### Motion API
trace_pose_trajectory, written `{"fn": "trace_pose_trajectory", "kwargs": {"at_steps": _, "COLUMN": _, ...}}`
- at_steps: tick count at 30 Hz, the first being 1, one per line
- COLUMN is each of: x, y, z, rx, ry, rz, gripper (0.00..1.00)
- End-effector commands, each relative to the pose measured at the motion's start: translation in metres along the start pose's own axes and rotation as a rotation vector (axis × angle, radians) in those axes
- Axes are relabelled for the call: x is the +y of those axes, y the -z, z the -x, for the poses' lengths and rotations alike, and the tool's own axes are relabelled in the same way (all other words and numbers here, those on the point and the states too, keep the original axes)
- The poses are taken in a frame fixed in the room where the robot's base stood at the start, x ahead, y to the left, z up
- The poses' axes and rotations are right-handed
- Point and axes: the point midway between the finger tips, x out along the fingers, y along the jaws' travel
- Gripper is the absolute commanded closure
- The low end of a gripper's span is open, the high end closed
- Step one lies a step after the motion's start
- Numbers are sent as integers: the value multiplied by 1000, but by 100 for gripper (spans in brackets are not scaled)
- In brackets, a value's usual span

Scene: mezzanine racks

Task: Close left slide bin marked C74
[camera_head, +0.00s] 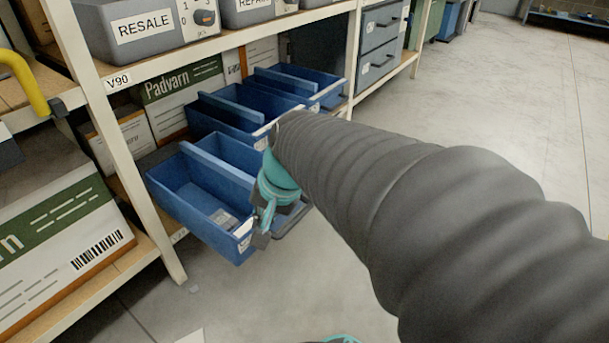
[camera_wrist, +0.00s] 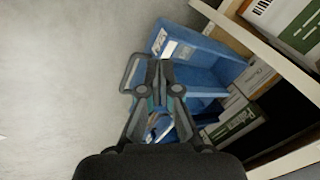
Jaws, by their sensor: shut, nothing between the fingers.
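A blue slide bin (camera_head: 205,238) at the left of the row is pulled out past the lower shelf edge. It has a divider and a grey item inside. A small pale label is on its front, too small to read. My gripper (camera_head: 262,236) is shut and empty, at the right end of that bin's front, partly covering it. I cannot tell whether it touches. In the wrist view the shut fingers (camera_wrist: 160,68) are close to a blue bin (camera_wrist: 205,52) with a pale label.
More blue bins (camera_head: 228,118) stand to the right on the same shelf, also jutting out. Cartons (camera_head: 180,88) stand behind them.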

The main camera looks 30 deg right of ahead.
Motion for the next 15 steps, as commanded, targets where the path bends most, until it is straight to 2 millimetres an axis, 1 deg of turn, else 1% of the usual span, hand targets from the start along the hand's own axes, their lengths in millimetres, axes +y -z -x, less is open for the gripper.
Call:
{"fn": "trace_pose_trajectory", "kwargs": {"at_steps": 1, "x": 4, "y": 17, "z": -6, "rx": -23, "ry": 12, "rz": -140, "gripper": 100}}
{"fn": "trace_pose_trajectory", "kwargs": {"at_steps": 5, "x": 15, "y": 58, "z": -21, "rx": -70, "ry": 64, "rz": -491, "gripper": 100}}
{"fn": "trace_pose_trajectory", "kwargs": {"at_steps": 6, "x": 20, "y": 71, "z": -26, "rx": -82, "ry": 81, "rz": -600, "gripper": 100}}
{"fn": "trace_pose_trajectory", "kwargs": {"at_steps": 8, "x": 30, "y": 91, "z": -32, "rx": -100, "ry": 108, "rz": -762, "gripper": 100}}
{"fn": "trace_pose_trajectory", "kwargs": {"at_steps": 9, "x": 38, "y": 104, "z": -37, "rx": -111, "ry": 127, "rz": -872, "gripper": 100}}
{"fn": "trace_pose_trajectory", "kwargs": {"at_steps": 11, "x": 52, "y": 125, "z": -44, "rx": -127, "ry": 158, "rz": -1037, "gripper": 100}}
{"fn": "trace_pose_trajectory", "kwargs": {"at_steps": 12, "x": 62, "y": 139, "z": -49, "rx": -137, "ry": 179, "rz": -1147, "gripper": 100}}
{"fn": "trace_pose_trajectory", "kwargs": {"at_steps": 14, "x": 81, "y": 158, "z": -55, "rx": -152, "ry": 212, "rz": -1310, "gripper": 100}}
{"fn": "trace_pose_trajectory", "kwargs": {"at_steps": 15, "x": 93, "y": 170, "z": -59, "rx": -160, "ry": 235, "rz": -1413, "gripper": 100}}
